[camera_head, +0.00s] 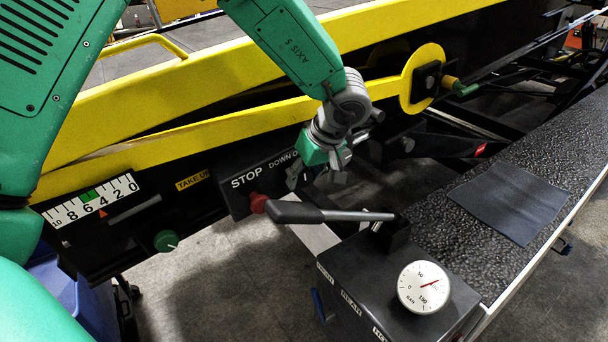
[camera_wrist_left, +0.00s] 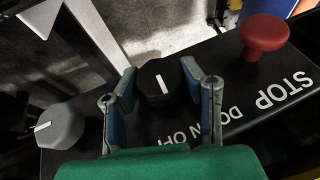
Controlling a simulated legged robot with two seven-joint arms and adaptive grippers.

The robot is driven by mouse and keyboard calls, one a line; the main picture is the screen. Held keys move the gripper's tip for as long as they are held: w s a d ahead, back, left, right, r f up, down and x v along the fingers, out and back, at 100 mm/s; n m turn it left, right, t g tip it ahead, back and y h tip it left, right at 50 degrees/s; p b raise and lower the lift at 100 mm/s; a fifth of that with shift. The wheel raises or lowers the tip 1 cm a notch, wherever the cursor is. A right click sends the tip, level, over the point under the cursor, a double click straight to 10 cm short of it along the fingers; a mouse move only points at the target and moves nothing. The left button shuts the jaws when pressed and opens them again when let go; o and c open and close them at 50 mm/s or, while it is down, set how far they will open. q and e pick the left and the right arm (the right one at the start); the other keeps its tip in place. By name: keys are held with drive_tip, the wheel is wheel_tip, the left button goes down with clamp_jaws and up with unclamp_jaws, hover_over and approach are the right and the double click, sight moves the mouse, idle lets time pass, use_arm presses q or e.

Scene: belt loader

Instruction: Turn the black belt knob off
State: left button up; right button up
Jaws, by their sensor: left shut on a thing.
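The black belt knob (camera_wrist_left: 157,84) shows in the left wrist view on the dark control panel (camera_wrist_left: 225,115), with a white pointer line that is near upright in the picture and leans slightly. My left gripper (camera_wrist_left: 158,76) has one finger on each side of this knob and is shut on it. In the head view my left gripper (camera_head: 318,178) is at the right part of the panel (camera_head: 233,205), near the DOWN lettering, and it hides the knob. My right gripper is not in view.
A red stop button (camera_wrist_left: 264,34) and a grey knob (camera_wrist_left: 55,128) flank the black knob. A black lever (camera_head: 320,214) and a gauge (camera_head: 424,288) are close in front. A yellow rail (camera_head: 230,75) runs behind. A green knob (camera_head: 166,241) sits at left.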

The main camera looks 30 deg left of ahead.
use_arm(q)
drive_tip(key=o, duration=1.2)
drive_tip(key=shift+w, duration=0.1)
drive_tip(key=v, duration=1.2)
drive_tip(key=shift+f, duration=0.1)
